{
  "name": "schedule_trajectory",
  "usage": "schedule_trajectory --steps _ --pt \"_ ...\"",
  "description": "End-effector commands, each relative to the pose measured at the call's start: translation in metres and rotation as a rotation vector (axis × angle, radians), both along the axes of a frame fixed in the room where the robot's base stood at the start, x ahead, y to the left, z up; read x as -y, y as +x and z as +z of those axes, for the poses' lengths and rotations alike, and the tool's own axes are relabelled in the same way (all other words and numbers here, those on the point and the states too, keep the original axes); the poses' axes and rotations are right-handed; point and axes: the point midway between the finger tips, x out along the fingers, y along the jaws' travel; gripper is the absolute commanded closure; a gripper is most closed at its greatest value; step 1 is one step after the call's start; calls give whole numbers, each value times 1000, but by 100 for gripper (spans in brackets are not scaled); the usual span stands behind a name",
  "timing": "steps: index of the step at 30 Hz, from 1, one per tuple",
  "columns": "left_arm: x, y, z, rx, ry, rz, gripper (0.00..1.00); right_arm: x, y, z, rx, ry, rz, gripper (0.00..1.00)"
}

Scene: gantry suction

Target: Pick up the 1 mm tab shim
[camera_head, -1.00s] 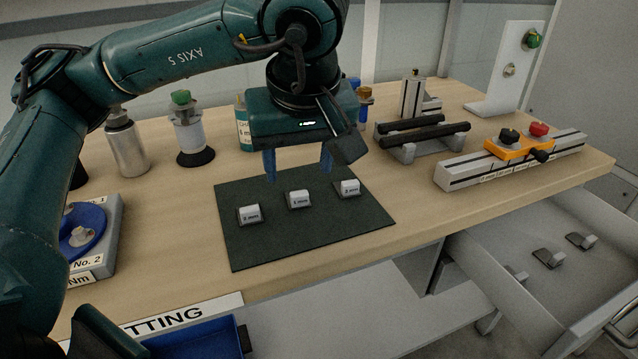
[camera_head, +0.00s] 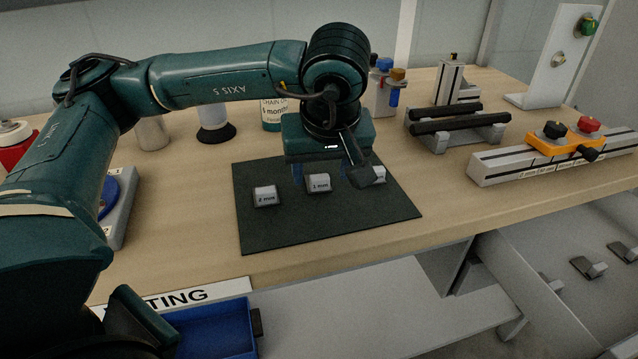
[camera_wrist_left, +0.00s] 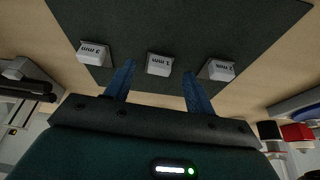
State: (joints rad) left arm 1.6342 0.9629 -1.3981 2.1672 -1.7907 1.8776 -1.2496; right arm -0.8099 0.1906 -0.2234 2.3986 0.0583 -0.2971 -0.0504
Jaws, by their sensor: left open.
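Three small white-topped tab shims lie in a row on a dark mat (camera_head: 330,225). The middle one, the 1 mm tab shim (camera_head: 319,183), reads "1 mm"; it also shows in the wrist view (camera_wrist_left: 159,64). The left shim (camera_head: 265,196) seems to read "2 mm". The right shim (camera_head: 379,175) is partly hidden by my gripper. My left gripper (camera_head: 318,172) points down just behind the middle shim, its blue fingers partly hidden. In the wrist view its fingers (camera_wrist_left: 159,70) are apart and empty, one to each side of the 1 mm shim, which appears just beyond the fingertips.
A black-barred rack (camera_head: 455,128) and a rail with an orange clamp (camera_head: 570,145) stand at right. An open drawer (camera_head: 545,290) and a blue bin (camera_head: 210,335) are in front. The mat's front is clear.

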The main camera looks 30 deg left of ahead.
Motion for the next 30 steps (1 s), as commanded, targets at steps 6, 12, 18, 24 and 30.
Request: schedule_trajectory --steps 6,12,18,24,30 --pt "-6 6 -24 -1 0 0 45 -1 1 -5 -2 -8 5 64" --pt "-7 7 -26 0 0 0 45 -2 0 -5 -4 -9 9 64" --pt "-7 7 -25 -1 -1 0 58 -2 0 -5 -5 -9 10 64" --pt "-7 7 -25 -1 -1 0 74 -3 0 -5 -4 -8 10 64" --pt "-7 7 -25 -1 -1 0 90 -3 0 -5 -4 -8 10 64"
